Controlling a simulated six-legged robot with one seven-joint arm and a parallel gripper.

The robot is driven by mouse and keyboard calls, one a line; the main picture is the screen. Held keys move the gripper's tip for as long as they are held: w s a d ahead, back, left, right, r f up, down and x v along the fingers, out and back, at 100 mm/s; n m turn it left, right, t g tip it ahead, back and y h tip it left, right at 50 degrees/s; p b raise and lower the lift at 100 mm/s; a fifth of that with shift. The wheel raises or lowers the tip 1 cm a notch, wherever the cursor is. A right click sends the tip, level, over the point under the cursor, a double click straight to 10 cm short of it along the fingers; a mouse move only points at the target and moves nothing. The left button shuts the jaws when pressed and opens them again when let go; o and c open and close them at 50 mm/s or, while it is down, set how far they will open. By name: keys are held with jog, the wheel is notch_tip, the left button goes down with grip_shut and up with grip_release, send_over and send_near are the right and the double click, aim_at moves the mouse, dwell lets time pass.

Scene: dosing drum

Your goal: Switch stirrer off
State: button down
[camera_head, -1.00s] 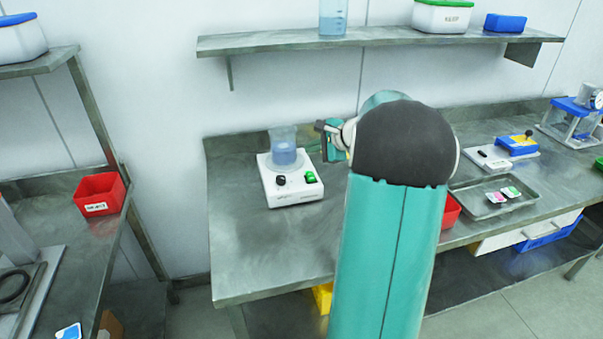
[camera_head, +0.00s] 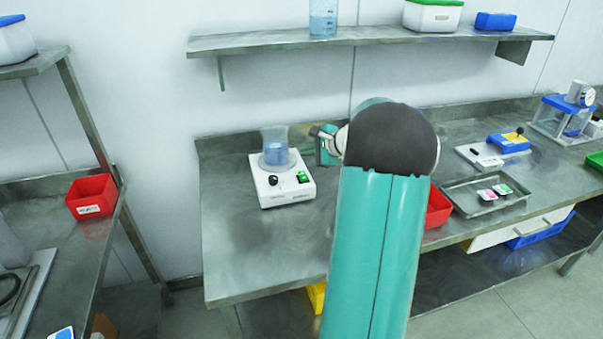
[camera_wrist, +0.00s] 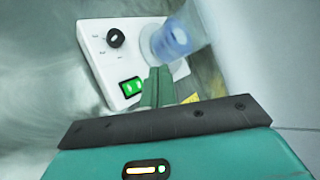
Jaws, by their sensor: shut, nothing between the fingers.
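The stirrer (camera_head: 283,187) is a white box on the metal bench, with a beaker of blue liquid (camera_head: 276,153) on its round plate. Its front panel has a black knob (camera_head: 273,180) and a green-lit rocker switch (camera_head: 303,177). In the wrist view the stirrer (camera_wrist: 100,62) shows the black knob (camera_wrist: 116,38), the lit green switch (camera_wrist: 131,87) and the blurred beaker (camera_wrist: 172,40). My gripper (camera_wrist: 158,72) is shut and empty. In the wrist view its fingertips appear just beside the switch; contact cannot be told. In the head view my arm hides much of the gripper.
A wall shelf (camera_head: 370,40) runs above the bench. A red bin (camera_head: 437,208) and a metal tray (camera_head: 487,197) stand right of my arm. Another red bin (camera_head: 92,196) is on the left rack. The bench front-left of the stirrer is clear.

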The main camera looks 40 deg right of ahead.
aim_at(306, 176)
jog(key=f, duration=0.2)
jog(key=w+f, duration=0.1)
jog(key=f, duration=0.3)
jog(key=shift+w+d+f, duration=0.1)
jog(key=shift+w+d, duration=0.15)
jog(key=shift+d, duration=0.15)
jog(key=shift+f, duration=0.15)
dwell(1.5)
jog(key=shift+w+f, duration=0.1)
jog(key=shift+f, duration=0.2)
jog(key=shift+w+d+f, duration=0.1)
jog(key=shift+f, duration=0.3)
dwell(0.7)
jog(key=shift+r, duration=0.1)
jog(key=shift+s+r, duration=0.2)
jog(key=shift+r, duration=0.55)
jog(key=r, duration=0.3)
jog(key=s+r, duration=0.1)
jog(key=shift+a+r, duration=0.4)
